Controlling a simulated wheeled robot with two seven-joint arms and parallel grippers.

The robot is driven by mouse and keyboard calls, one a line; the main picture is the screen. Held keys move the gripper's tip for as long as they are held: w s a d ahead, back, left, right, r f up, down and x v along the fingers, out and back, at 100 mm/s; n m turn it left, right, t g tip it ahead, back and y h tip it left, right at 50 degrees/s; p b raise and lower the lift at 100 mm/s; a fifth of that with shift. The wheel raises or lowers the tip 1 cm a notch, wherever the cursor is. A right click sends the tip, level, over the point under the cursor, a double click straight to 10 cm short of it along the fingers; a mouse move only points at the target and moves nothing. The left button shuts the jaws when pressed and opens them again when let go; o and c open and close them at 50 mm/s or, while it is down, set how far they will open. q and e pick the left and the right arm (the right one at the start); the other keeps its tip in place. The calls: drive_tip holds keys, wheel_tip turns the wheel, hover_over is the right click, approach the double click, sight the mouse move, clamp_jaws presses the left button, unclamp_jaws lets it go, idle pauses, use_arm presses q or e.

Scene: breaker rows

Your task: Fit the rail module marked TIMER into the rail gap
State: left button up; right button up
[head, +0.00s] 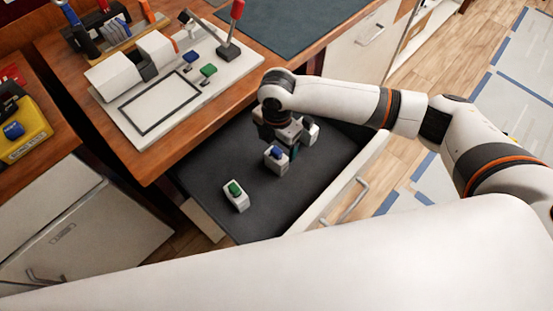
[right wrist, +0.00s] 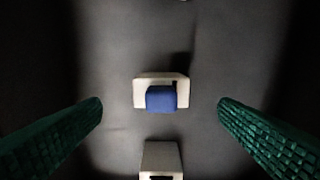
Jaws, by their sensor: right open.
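The open drawer (head: 205,165) holds small white modules. One has a green top (head: 235,196), one has a blue top (head: 275,158), and another (head: 311,129) is partly hidden behind my right gripper (head: 284,147). No TIMER marking is readable. In the right wrist view, the blue-topped module (right wrist: 160,97) lies between the open, empty fingers, apart from both. A second pale module (right wrist: 161,158) shows below it. On the counter, a row of white blocks (head: 112,76) sits on a panel, with a dark space (head: 148,68) among them that looks like the rail gap. My left gripper is not in view.
The white panel (head: 165,125) bears blue and green switches (head: 208,70), a black-outlined rectangle and a red-handled lever (head: 236,12). Tools stand behind it. A yellow box (head: 22,133) sits at the left. The drawer's front wall (head: 335,190) and the counter edge bound my right gripper.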

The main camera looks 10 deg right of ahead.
sight(277, 150)
drive_tip(key=shift+f, duration=3.15)
drive_tip(key=c, duration=1.1)
drive_tip(key=shift+r, duration=0.1)
drive_tip(key=shift+c, duration=0.2)
